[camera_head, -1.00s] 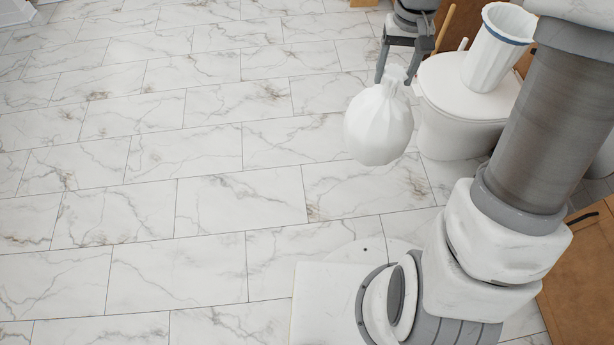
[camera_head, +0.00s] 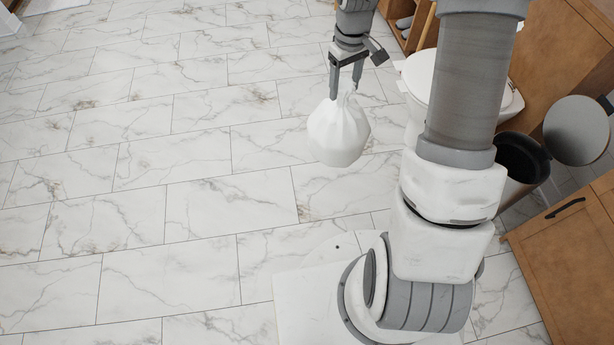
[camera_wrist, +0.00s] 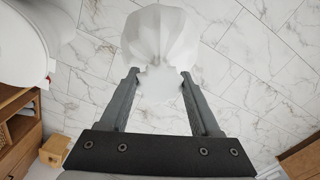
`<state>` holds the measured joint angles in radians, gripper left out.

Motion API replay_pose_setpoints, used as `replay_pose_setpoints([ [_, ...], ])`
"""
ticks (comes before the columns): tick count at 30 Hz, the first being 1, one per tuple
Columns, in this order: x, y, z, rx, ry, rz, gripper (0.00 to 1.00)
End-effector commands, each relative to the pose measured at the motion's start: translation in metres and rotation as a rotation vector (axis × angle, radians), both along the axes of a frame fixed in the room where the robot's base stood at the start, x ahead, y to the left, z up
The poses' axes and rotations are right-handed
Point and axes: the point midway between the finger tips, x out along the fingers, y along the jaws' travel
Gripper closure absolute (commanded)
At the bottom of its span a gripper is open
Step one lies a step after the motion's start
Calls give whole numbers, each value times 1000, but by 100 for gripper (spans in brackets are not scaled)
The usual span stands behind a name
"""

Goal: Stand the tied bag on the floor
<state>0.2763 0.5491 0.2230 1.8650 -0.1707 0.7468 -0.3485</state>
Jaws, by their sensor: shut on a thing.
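The tied bag (camera_head: 338,133) is white, round and gathered at its top. It hangs below my gripper (camera_head: 345,86) in the head view, left of the toilet. In the wrist view my gripper (camera_wrist: 158,78) has its two fingers on either side of the bag's gathered neck, and the bag (camera_wrist: 165,35) spreads out beyond the fingertips. The gripper is shut on the bag. The marble-tiled floor (camera_head: 210,205) lies under the bag. I cannot tell for certain whether the bag's bottom touches the floor.
A white toilet (camera_head: 420,75) stands right of the bag, partly hidden by my arm. A dark open bin (camera_head: 522,158) with a round lid (camera_head: 577,130) is farther right. A wooden cabinet (camera_head: 570,260) stands at the lower right. The floor to the left is clear.

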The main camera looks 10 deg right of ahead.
Motion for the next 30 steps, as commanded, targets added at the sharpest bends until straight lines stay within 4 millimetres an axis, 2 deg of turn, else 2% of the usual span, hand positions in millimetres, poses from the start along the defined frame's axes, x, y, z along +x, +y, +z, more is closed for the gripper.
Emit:
replay_pose_setpoints([
  [1,4,-8,-19,2,2,54,100],
  [9,17,-40,-107,5,0,424,100],
  [15,19,-57,-175,5,0,702,100],
  [21,15,-68,-246,5,-1,986,100],
  [27,4,-71,-316,5,-1,1268,100],
  [30,-1,-70,-345,4,-2,1386,100],
])
